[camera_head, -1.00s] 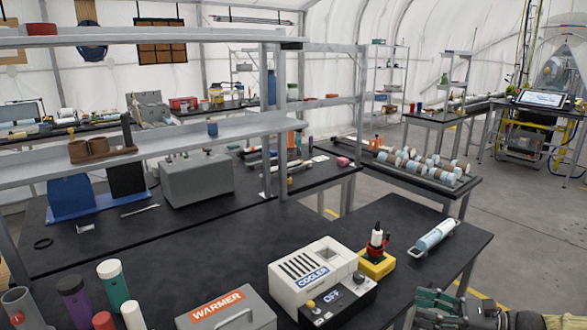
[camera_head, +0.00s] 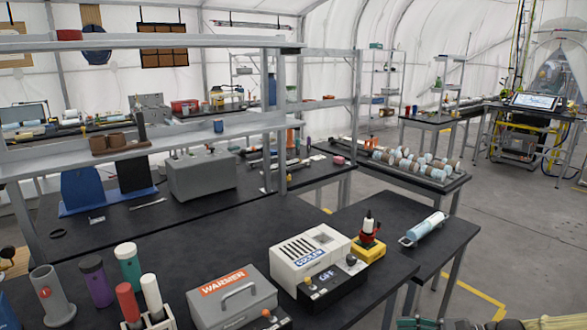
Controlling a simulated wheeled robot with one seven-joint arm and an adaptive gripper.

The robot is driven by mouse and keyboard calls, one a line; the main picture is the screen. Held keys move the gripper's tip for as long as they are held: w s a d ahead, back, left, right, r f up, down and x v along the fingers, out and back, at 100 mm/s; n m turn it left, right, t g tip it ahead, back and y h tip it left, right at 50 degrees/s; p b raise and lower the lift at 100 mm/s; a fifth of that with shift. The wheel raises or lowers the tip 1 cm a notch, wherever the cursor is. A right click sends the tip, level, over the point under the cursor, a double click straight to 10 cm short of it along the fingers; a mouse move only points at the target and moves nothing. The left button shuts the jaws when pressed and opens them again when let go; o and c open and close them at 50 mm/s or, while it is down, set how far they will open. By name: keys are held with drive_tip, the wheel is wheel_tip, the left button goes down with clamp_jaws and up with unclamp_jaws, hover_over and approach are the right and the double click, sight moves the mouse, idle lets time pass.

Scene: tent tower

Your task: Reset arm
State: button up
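My gripper (camera_head: 420,322) shows only as a cut-off part at the bottom edge, right of the black table (camera_head: 385,262). Its fingertips are too cut off to tell whether they are open or shut. It is apart from the objects on the table.
The near table holds a grey warmer box (camera_head: 232,297), a white cooler (camera_head: 308,260), a yellow-based device (camera_head: 369,240), a pale blue cylinder on a stand (camera_head: 427,228) and several upright tubes (camera_head: 96,280). A shelf (camera_head: 200,128) stands behind. Open floor (camera_head: 510,240) lies at right.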

drive_tip(key=s+a+f+n+g+h, duration=0.2)
drive_tip(key=s+f+n+g+h, duration=0.15)
drive_tip(key=s+f, duration=0.45)
drive_tip(key=s+a+f+n+g+h, duration=0.15)
drive_tip(key=s+f+n+h, duration=0.3)
drive_tip(key=f, duration=0.75)
drive_tip(key=s+f+n+h, duration=0.3)
drive_tip(key=s+f+n, duration=0.2)
drive_tip(key=s, duration=0.3)
drive_tip(key=s+f+n+h, duration=0.3)
drive_tip(key=s+f+n, duration=0.2)
drive_tip(key=s+n, duration=0.2)
drive_tip(key=shift+s+a+n, duration=0.25)
drive_tip(key=shift+s+n, duration=0.05)
drive_tip(key=shift+s, duration=0.15)
